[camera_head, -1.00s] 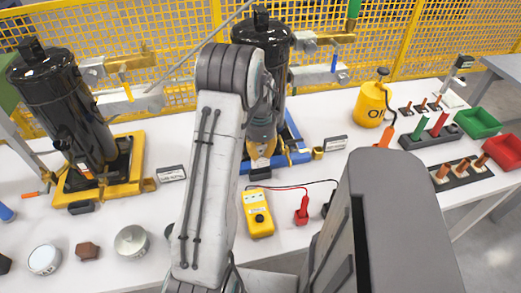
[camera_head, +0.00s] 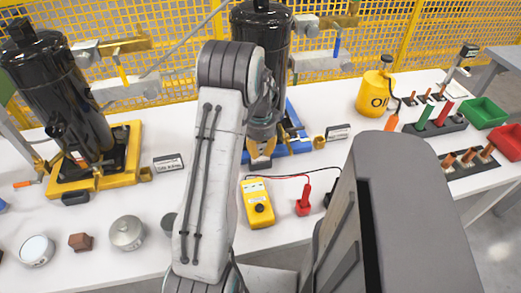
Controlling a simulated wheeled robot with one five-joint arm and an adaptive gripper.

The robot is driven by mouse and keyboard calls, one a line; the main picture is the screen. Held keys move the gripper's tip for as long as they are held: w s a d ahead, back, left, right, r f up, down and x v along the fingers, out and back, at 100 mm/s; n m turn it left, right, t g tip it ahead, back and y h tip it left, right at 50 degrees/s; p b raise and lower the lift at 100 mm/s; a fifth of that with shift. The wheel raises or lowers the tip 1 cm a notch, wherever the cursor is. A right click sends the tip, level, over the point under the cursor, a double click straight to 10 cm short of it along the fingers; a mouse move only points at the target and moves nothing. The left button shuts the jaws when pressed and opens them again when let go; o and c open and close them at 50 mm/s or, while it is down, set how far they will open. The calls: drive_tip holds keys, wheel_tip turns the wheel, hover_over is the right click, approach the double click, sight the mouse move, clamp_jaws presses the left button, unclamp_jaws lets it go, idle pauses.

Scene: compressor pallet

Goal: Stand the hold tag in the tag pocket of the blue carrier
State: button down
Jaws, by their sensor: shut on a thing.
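The blue carrier (camera_head: 293,141) stands on the white bench under a black compressor (camera_head: 275,75), partly hidden behind my arm. A small yellow block (camera_head: 319,142) shows at its right front corner; I cannot tell whether this is the tag pocket. My gripper (camera_head: 262,160) points down at the carrier's front left part, with its orange-yellow fingertips close to the carrier's front edge. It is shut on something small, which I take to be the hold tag. The tag itself is mostly hidden by the fingers, and whether it touches the carrier is unclear.
A yellow carrier (camera_head: 128,172) with another black compressor stands at left. A yellow meter (camera_head: 257,203) with red and black leads lies in front of my gripper. A label stand (camera_head: 338,132) is right of the blue carrier. An oil can (camera_head: 377,93) and green (camera_head: 484,112) and red bins are at right.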

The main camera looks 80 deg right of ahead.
drive_tip(key=shift+f+b, duration=0.45)
drive_tip(key=shift+f, duration=0.1)
idle(0.4)
drive_tip(key=c, duration=1.1)
unclamp_jaws()
drive_tip(key=shift+c, duration=0.2)
drive_tip(key=shift+o, duration=0.2)
drive_tip(key=c, duration=0.4)
drive_tip(key=shift+r, duration=0.2)
drive_tip(key=shift+r+p, duration=2.55)
drive_tip(key=shift+r, duration=0.8)
